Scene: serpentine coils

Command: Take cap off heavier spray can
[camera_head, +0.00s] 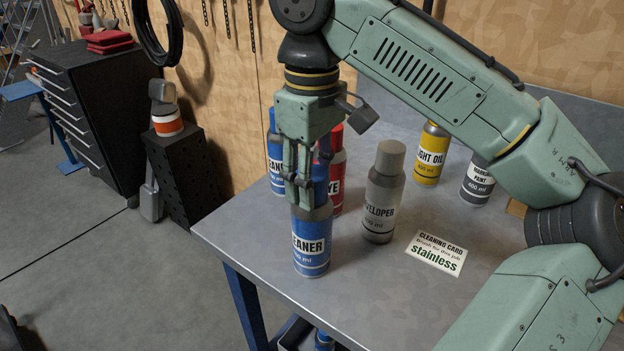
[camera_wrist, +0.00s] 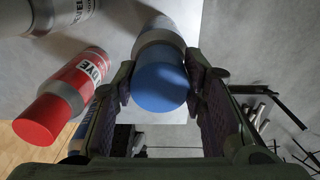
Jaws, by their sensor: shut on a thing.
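A blue-labelled cleaner can (camera_head: 312,245) appears to stand upright on the table near its front left edge. My gripper (camera_head: 304,190) points down from above and is shut on its blue cap (camera_head: 321,184). In the wrist view the blue cap (camera_wrist: 161,84) sits between both finger pads, with the grey can shoulder (camera_wrist: 158,38) beyond it. The cap appears to be on the can. A second blue cleaner can (camera_head: 275,160) stands behind, at the left, partly hidden by my gripper. Which can is heavier cannot be seen.
A red dye can (camera_head: 338,170) stands close behind the held can, and a grey developer can (camera_head: 383,200) to its right. A yellow light oil can (camera_head: 431,155) and a grey marking paint can (camera_head: 479,180) stand farther back. A cleaning card (camera_head: 436,253) lies flat on the table (camera_head: 375,300).

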